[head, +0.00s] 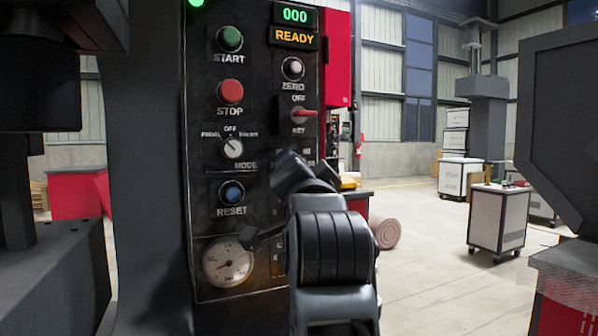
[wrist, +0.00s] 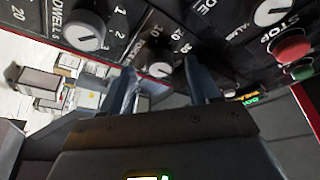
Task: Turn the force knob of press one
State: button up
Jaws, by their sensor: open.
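Press one's dark control panel (head: 205,150) stands upright in the head view, with labelled buttons and dials. In the head view my arm hides the panel's lower right.
The head view shows the START (head: 230,39), STOP (head: 230,91) and RESET (head: 231,192) buttons, the MODE knob (head: 232,148), a red key switch (head: 303,115) and a pressure gauge (head: 228,262). The display (head: 294,38) reads 000 READY.

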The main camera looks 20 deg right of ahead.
jog(key=v, duration=0.6)
jog(key=shift+b, duration=0.4)
jog(key=shift+s+f, duration=0.1)
jog(key=shift+s, duration=0.15)
